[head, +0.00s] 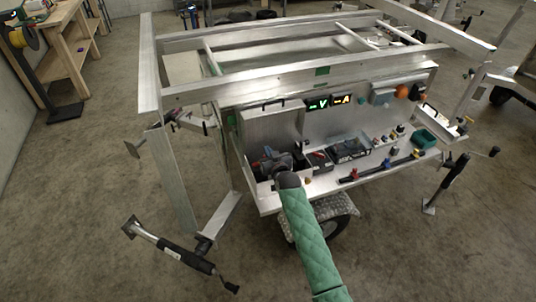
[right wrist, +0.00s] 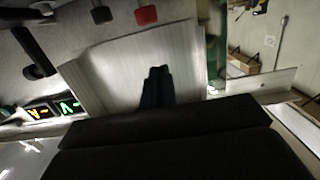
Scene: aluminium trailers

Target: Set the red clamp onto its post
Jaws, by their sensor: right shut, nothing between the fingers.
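My right gripper (head: 274,163) is over the left end of the trailer's work shelf, at the end of my green-sleeved arm. In the right wrist view its dark fingers (right wrist: 157,86) are together with nothing between them. A red block-like piece (right wrist: 145,14), which may be the red clamp, shows at the top of that view beside a similar black piece (right wrist: 101,14). Both are apart from the fingers. In the head view small red parts show close by my gripper, partly hidden by it. I cannot make out the post. My left gripper is not in view.
The aluminium shelf (head: 368,180) carries dark bins (head: 349,150), several small coloured parts and a green tray (head: 425,138). A panel with lit displays (head: 330,102) stands behind. Trailer frame rails (head: 300,75) rise above. A black-handled jack (head: 185,258) is at lower left.

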